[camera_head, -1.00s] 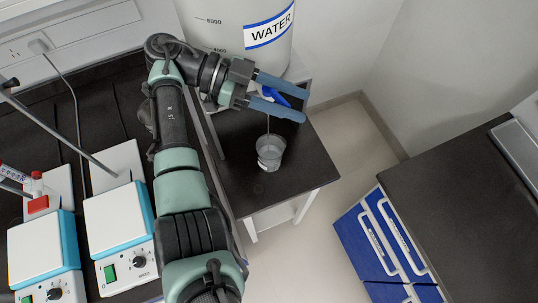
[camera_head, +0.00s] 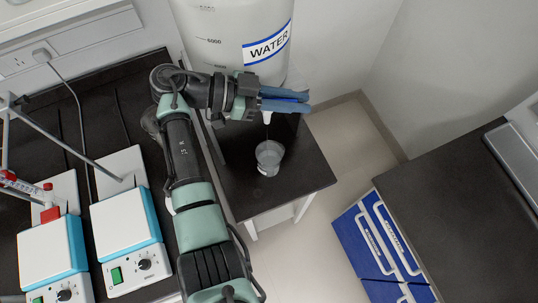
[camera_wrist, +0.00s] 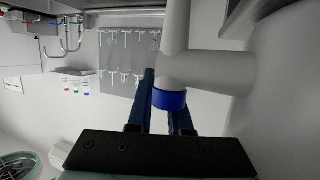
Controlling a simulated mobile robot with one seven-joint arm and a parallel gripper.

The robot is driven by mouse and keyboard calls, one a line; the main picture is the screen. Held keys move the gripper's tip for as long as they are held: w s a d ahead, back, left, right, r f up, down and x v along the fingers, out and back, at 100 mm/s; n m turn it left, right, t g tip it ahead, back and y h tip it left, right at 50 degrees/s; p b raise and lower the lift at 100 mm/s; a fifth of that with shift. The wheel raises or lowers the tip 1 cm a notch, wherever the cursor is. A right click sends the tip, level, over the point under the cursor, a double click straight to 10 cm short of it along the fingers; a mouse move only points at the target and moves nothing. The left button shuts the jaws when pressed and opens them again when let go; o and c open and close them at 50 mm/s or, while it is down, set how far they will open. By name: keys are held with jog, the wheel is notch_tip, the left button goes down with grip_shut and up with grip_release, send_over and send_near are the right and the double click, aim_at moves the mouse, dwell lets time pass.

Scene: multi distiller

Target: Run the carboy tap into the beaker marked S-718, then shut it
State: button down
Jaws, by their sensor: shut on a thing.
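The white carboy (camera_head: 225,45) marked WATER stands at the back of a small dark table. Its pale spout (camera_head: 267,117) points down above a clear beaker (camera_head: 270,153) on that table. The beaker holds some liquid; its marking cannot be read. My gripper (camera_head: 290,100) is at the tap, its blue fingers close together on the blue tap handle. In the wrist view the blue tap handle (camera_wrist: 170,99) sits between the fingers, in front of the pale tap body (camera_wrist: 210,72). The fingers largely hide the handle in the head view. Whether water runs now is unclear.
Two hotplate stirrers (camera_head: 128,230) with metal stands are on the dark bench at left. A dark counter (camera_head: 460,205) over blue drawers (camera_head: 375,245) is at right. Open floor (camera_head: 335,150) lies between the small table and the counter.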

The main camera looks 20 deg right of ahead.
jog(key=shift+d+r, duration=0.15)
jog(key=shift+d, duration=0.15)
jog(key=n+t, duration=0.1)
jog(key=w+n+t+p, duration=0.1)
jog(key=t, duration=0.1)
jog(key=n+t+p, duration=0.1)
jog(key=shift+w+d+f+n+t+h, duration=0.2)
jog(key=shift+w+f+n+t+h, duration=0.1)
jog(key=shift+w+n+t, duration=0.1)
jog(key=c, duration=0.9)
grip_release()
jog(key=shift+s, duration=0.2)
jog(key=shift+w, duration=0.1)
jog(key=shift+a, duration=0.1)
